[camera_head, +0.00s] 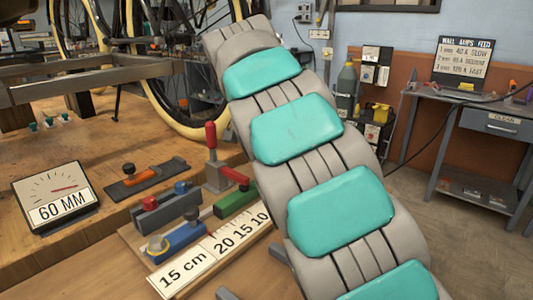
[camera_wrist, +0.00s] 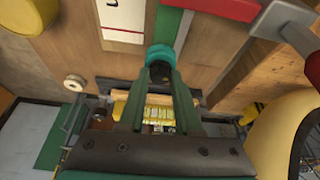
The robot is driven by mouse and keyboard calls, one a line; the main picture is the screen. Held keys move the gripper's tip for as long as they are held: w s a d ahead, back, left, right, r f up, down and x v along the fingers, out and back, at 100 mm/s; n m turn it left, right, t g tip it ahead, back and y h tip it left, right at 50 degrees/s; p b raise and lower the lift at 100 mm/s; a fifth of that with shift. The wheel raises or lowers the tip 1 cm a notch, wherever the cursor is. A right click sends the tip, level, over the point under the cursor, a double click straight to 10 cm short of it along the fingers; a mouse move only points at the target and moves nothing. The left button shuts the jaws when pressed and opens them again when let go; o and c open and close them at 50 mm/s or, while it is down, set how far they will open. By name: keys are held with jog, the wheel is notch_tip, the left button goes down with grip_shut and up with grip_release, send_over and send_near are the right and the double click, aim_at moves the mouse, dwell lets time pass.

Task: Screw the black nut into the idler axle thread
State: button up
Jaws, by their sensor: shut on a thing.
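In the wrist view, the two dark green fingers of my gripper (camera_wrist: 160,76) close in on a small dark piece, which looks like the black nut (camera_wrist: 159,72). A rounded teal part (camera_wrist: 160,53) shows right at the fingertips, against the dark piece; I cannot tell whether they are one thing. The idler axle thread cannot be made out in either view. In the head view, my gripper is hidden behind my own grey and teal arm, which crosses the middle of the picture.
A wooden bench holds a 60 MM gauge (camera_head: 56,198), a red-handled clamp (camera_head: 211,150), a blue block (camera_head: 176,238) and a ruler strip (camera_head: 215,252). A metal frame (camera_head: 95,78) and a yellow-tyred wheel (camera_head: 170,115) stand behind. A grey desk (camera_head: 470,110) is at right.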

jog(key=shift+a+m+h, duration=0.1)
jog(key=shift+m+h, duration=0.2)
jog(key=shift+m, duration=0.5)
jog(key=shift+w+m+g+h, duration=0.15)
jog(key=shift+m+g+h, duration=0.15)
jog(key=shift+m, duration=0.6)
jog(key=o, duration=0.7)
jog(key=shift+a, duration=0.1)
jog(key=shift+f, duration=0.1)
